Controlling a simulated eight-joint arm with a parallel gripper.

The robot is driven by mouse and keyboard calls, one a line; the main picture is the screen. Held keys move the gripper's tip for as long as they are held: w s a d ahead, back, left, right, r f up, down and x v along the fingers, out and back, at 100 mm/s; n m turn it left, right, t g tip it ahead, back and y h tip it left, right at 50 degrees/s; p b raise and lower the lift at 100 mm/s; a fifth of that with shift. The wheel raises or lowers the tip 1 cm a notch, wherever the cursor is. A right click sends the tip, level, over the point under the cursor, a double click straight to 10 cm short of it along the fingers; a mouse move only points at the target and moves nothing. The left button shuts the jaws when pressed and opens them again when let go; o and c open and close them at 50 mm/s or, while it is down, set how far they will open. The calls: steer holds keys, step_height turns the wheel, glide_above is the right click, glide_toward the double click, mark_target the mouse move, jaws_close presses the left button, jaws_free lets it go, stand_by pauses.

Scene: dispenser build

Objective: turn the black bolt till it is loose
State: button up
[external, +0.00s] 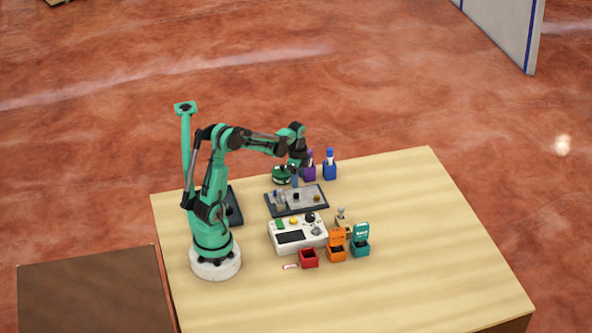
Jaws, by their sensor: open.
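A grey board with a dark frame (286,208) lies on the table in front of my arm. Small parts stand on it: a small dark piece (296,197) near its middle, which may be the black bolt, a brass-coloured piece (317,198) at the right and a blue-topped piece at the left. My gripper (295,184) points down over the back middle of the board, close above the dark piece. It is open. The view is too small to tell whether the fingers stand around the bolt or touch it.
A white control box (297,236) stands in front of the board. Purple and blue bottles (329,168) and a green round thing (281,175) stand behind. The table's right side is clear.

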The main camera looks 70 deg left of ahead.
mark_target(296, 195)
steer(key=shift+s+a+f+m, duration=0.15)
steer(key=shift+a+f+m, duration=0.15)
steer(key=shift+a+f, duration=0.35)
steer(key=shift+f, duration=2.65)
jaws_close()
